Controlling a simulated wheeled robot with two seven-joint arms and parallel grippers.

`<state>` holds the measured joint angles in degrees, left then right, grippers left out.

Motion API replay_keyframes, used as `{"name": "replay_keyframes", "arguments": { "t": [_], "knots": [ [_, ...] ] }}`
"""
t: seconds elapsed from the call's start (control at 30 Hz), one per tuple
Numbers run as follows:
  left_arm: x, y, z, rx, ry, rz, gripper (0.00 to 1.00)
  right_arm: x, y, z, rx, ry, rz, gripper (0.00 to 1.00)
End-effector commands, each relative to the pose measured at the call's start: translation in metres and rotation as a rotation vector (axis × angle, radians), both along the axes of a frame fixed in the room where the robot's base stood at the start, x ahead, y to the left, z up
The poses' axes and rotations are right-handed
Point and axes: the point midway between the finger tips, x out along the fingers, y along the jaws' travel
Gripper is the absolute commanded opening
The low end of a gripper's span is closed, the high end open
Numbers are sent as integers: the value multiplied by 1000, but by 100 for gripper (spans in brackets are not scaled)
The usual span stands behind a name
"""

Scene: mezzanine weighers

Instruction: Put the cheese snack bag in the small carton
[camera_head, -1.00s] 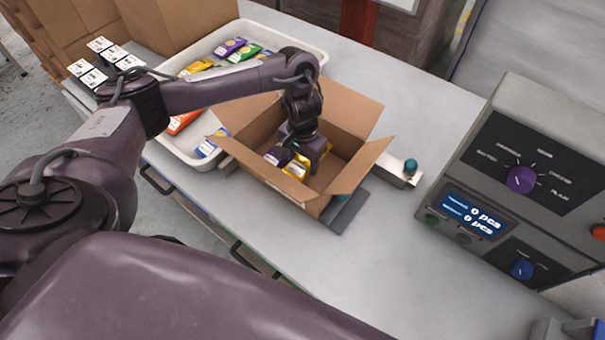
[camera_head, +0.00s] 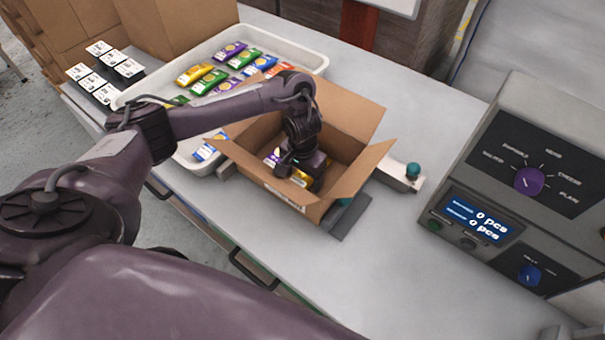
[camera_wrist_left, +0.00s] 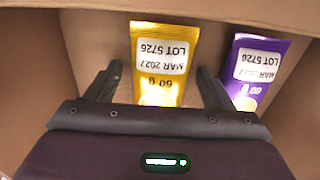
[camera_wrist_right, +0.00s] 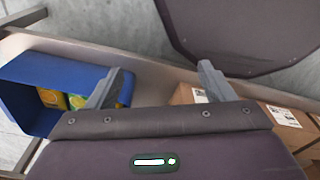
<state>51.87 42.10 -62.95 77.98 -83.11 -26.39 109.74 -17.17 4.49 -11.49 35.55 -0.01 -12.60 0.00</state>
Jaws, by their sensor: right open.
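The small carton (camera_head: 350,191) stands open on the bench, its flaps spread outward. My left gripper (camera_head: 298,172) is down inside it. In the left wrist view a yellow snack bag (camera_wrist_left: 163,62) lies between the two spread fingers, with a gap on each side. Its flavour name is not readable. A purple bag (camera_wrist_left: 253,68) is beside it, to the right, also in the carton. The gripper hides part of the carton's inside in the head view. My right gripper (camera_wrist_right: 160,72) is open and empty, away from the carton.
A white tray (camera_head: 317,62) with several coloured bags is behind the carton. A grey weigher console (camera_head: 510,215) reading 0 pcs stands at right. Label stacks (camera_head: 103,68) are at left. The right wrist view shows a blue bin (camera_wrist_right: 28,85). Front bench surface is clear.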

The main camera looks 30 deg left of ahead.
Motion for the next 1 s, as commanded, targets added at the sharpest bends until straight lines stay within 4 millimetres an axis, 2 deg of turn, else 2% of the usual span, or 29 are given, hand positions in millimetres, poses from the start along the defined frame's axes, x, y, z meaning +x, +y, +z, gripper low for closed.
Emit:
{"name": "replay_keyframes", "arguments": {
  "t": [0.33, 0.47, 0.7, 0.8, 1.0],
  "knots": [
    [1, 0, 5, 0, -3, 0, 76, 0, 2, 0, 2, -1, 0, 76],
    [2, 1, 27, 1, -6, -2, 76, 0, 2, 13, 2, 0, 0, 76],
    [2, 1, 81, 3, -7, -3, 76, 0, 1, 36, 1, 0, 0, 76],
    [2, 1, 98, 1, -6, -2, 76, 0, 0, 41, 0, 0, 0, 76],
    [1, 0, 119, 1, -2, -2, 76, 0, -3, 46, -3, 0, 1, 76]
  ]
}}
